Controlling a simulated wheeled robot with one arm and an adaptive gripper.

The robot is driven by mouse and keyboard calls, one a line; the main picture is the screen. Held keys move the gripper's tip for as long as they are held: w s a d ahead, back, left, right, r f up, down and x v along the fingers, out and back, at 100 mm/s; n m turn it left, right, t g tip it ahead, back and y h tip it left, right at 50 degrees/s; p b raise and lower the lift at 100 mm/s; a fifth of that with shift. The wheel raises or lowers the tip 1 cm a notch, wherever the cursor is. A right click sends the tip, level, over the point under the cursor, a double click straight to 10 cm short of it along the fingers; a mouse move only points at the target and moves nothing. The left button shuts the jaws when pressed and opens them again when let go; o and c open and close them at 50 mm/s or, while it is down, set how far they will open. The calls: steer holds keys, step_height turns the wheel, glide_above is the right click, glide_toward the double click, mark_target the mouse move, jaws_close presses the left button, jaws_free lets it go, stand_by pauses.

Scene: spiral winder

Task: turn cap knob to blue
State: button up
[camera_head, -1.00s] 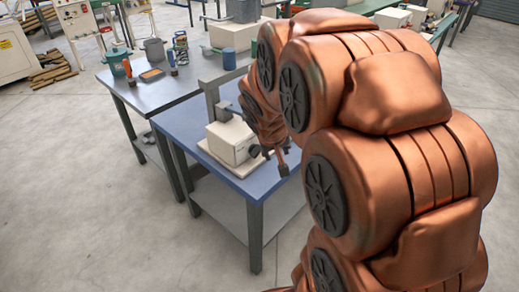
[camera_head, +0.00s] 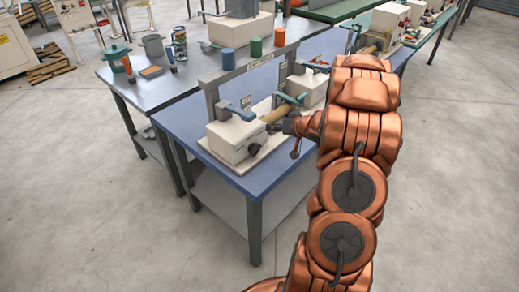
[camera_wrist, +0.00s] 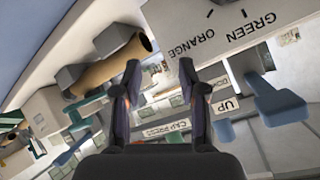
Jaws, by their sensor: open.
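The spiral winder stands on the blue table, with a white box (camera_head: 233,140) at its near end. A dark knob (camera_head: 254,150) is on the box's front face. In the wrist view the box's face (camera_wrist: 235,22) is upside down and shows the labels ORANGE and GREEN; the knob is not clearly visible there and no BLUE label shows. A tan tube (camera_head: 277,114) lies behind the box; it also shows in the wrist view (camera_wrist: 112,62). My gripper (camera_wrist: 161,76) is open and empty, fingers apart. It is right of the knob, not touching it.
A blue lever (camera_head: 235,112) and a teal handle (camera_head: 290,99) stick out around the winder. A crossbar (camera_head: 250,66) spans above it. The floor at front left is clear.

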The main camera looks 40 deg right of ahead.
mark_target(258, 151)
steer(key=s+f+y, duration=0.1)
steer(key=s+a+f+y, duration=0.1)
steer(key=s+a+f+t+y, duration=0.1)
steer(key=shift+s+f+m+y, duration=0.15)
steer(key=shift+s+m+y, duration=0.1)
steer(key=shift+m+y, duration=0.15)
steer(key=s+y, duration=0.1)
steer(key=s+a, duration=0.1)
steer(key=s+a+y, duration=0.1)
steer(key=shift+s+f+m+t+y, duration=0.3)
steer(key=shift+f+m+t, duration=0.05)
steer(key=shift+m+t, duration=0.05)
steer(key=shift+s+a+y, duration=0.3)
steer(key=shift+a, duration=0.05)
steer(key=p+x, duration=0.2)
steer(key=x, duration=0.4)
steer(key=shift+r, duration=0.1)
steer(key=shift+p+x, duration=0.45)
steer(key=shift+x, duration=0.4)
jaws_close()
